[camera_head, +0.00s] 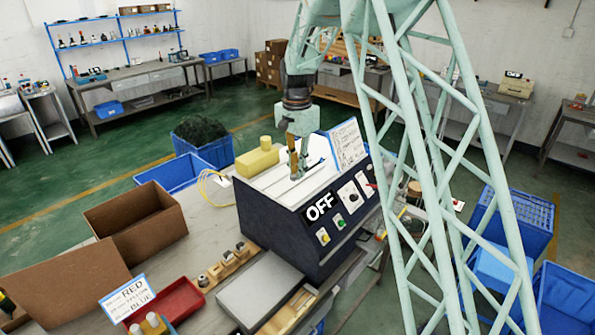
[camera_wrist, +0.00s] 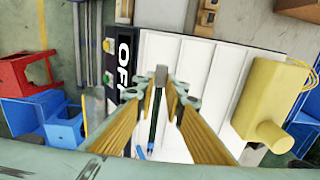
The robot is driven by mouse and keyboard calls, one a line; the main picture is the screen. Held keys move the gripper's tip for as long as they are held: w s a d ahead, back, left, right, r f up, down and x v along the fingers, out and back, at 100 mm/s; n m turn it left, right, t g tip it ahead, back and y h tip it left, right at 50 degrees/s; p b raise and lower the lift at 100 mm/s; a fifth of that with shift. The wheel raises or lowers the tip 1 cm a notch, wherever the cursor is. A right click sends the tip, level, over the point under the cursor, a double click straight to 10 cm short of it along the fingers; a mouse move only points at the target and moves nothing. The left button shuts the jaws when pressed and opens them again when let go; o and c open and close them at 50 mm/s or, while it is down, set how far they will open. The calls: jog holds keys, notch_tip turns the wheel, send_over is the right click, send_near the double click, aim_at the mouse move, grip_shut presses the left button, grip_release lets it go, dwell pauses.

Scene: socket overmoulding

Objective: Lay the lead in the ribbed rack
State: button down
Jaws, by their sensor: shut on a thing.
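My gripper (camera_head: 296,172) is over the white top of the dark machine with the OFF panel. In the wrist view its two yellow-brown fingers (camera_wrist: 163,88) converge on a small grey piece (camera_wrist: 161,74), and it is shut on this. A thin dark strip with a blue end (camera_wrist: 142,152), which looks like the lead, shows between the fingers below the grey piece. I cannot tell whether the two are joined or whether the strip touches the surface. The white top (camera_wrist: 205,62) is divided by parallel lines and may be the ribbed rack; I cannot be sure.
A yellow block-like thing (camera_head: 257,158) stands at the back beside the machine (camera_head: 290,237). A wooden holder (camera_head: 228,267) with grey parts, a grey flat box (camera_head: 260,290), a red tray (camera_head: 168,305) and an open brown box (camera_head: 135,222) occupy the bench. A sign board (camera_head: 347,145) rises behind the controls.

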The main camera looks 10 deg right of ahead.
aim_at(297, 193)
jog(key=shift+f+b, duration=1.6)
jog(key=shift+f, duration=1.6)
jog(key=c, duration=2.6)
grip_release()
jog(key=shift+o, duration=0.2)
jog(key=shift+r, duration=0.15)
notch_tip(297, 193, up, 12)
jog(key=shift+f, duration=0.2)
jog(key=shift+s+r, duration=0.1)
